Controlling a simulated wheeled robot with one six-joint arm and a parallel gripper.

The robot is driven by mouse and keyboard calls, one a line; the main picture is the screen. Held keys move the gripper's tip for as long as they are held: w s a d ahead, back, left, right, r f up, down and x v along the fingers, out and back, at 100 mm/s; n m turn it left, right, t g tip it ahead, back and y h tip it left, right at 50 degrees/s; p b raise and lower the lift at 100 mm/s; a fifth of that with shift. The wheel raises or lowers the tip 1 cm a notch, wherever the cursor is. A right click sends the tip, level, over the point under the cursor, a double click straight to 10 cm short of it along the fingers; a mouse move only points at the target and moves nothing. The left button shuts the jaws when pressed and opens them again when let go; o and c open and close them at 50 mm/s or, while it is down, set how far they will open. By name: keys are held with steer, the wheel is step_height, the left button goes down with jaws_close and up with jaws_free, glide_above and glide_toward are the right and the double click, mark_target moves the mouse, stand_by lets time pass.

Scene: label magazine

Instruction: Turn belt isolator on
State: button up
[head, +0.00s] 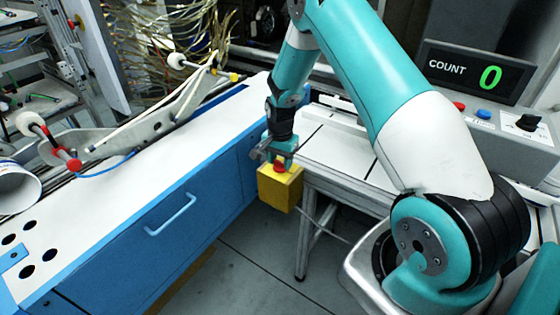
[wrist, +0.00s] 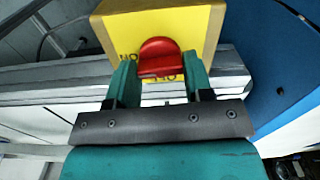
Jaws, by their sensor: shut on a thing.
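The belt isolator is a yellow box (head: 281,187) with a red knob (head: 279,168) on top, in the middle of the head view beside the blue cabinet. In the wrist view the yellow box (wrist: 197,22) fills the top centre, with the red knob (wrist: 160,58) on its near face and dark lettering beside it. My gripper (head: 279,158) is above the box, and its two teal fingers (wrist: 160,82) are shut on the red knob from both sides. The lettering is partly hidden, and the exact knob angle is hard to tell.
The blue cabinet (head: 170,215) with a white top stands left of the box. A white bench (head: 335,150) on grey legs is right behind it. A control panel has a COUNT display (head: 478,75) and a black selector (head: 528,121). Grey floor is open in front.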

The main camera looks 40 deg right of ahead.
mark_target(280, 162)
steer(key=shift+m, duration=0.6)
steer(key=o, duration=0.9)
step_height(280, 162, up, 18)
steer(key=shift+f+b, duration=0.25)
steer(key=shift+b, duration=0.6)
